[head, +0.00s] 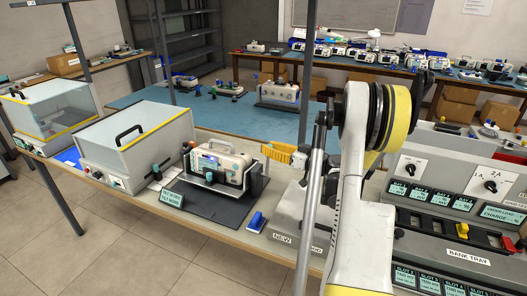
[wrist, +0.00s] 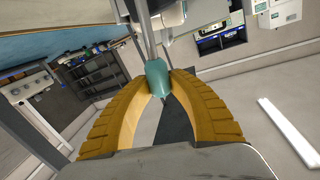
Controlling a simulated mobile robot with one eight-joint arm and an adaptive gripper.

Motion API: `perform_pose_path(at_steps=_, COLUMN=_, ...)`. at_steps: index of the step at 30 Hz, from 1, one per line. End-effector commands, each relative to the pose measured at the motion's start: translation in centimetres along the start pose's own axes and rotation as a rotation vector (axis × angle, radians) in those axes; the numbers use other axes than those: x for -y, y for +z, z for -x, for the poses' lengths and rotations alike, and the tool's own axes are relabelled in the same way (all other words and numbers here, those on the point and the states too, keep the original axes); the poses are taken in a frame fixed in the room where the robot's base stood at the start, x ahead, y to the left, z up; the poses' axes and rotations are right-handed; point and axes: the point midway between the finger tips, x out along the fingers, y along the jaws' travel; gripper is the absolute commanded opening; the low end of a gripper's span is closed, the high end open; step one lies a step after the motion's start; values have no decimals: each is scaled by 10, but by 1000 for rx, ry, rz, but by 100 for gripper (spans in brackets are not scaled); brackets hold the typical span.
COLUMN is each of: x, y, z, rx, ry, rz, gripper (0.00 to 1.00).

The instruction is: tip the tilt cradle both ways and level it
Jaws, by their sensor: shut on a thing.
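The tilt cradle (head: 208,178) stands on a dark mat (head: 207,203) on the near bench and holds a pale monitor (head: 220,162) with a small lit screen. The monitor looks about level, though a slight tilt is hard to tell. My gripper (head: 265,149), with orange-yellow ribbed fingers, reaches in from the right at the cradle's right side. In the wrist view my gripper (wrist: 160,88) is shut on a teal grip (wrist: 157,75) at the end of a grey shaft. In the head view the fingers hide this grip.
A tilt-alarm label (head: 171,198) stands at the mat's front. A clear-topped box (head: 135,145) is left of the cradle. A blue-handled item (head: 257,221) lies in front. Charging bank (head: 455,200) fills the right.

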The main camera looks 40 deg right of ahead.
Motion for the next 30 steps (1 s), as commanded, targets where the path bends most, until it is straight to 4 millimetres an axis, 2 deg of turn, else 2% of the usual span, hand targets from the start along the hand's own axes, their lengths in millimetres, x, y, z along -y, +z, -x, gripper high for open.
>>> perform_pose_path(at_steps=15, x=-27, y=3, z=-4, rx=44, ry=2, rz=-220, gripper=0)
perform_pose_path(at_steps=30, x=-35, y=6, z=-5, rx=60, ry=1, rz=-296, gripper=0)
